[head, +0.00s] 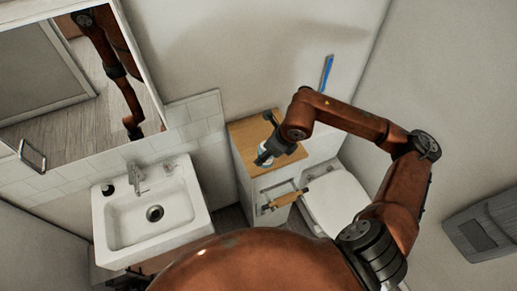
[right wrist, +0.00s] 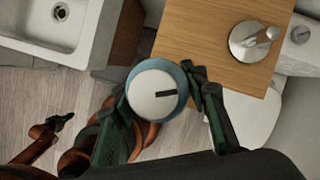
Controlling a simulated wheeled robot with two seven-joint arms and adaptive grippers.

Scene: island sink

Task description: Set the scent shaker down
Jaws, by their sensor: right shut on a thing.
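In the head view the shaker (head: 263,156) is partly hidden by my right gripper (head: 264,146), beside the wooden top of a cabinet (head: 246,131). In the right wrist view it overlaps the wooden top's edge (right wrist: 190,35), with floor behind it. I cannot tell its height. My left gripper (right wrist: 62,121) is small at lower left; its jaws are unclear.
A metal holder (right wrist: 248,42) stands on the wooden top, which has bare room around it. A white sink (head: 150,215) with a tap is on the left. A toilet (head: 335,203) is to the right, and a paper holder (head: 285,199) sticks out from the cabinet front.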

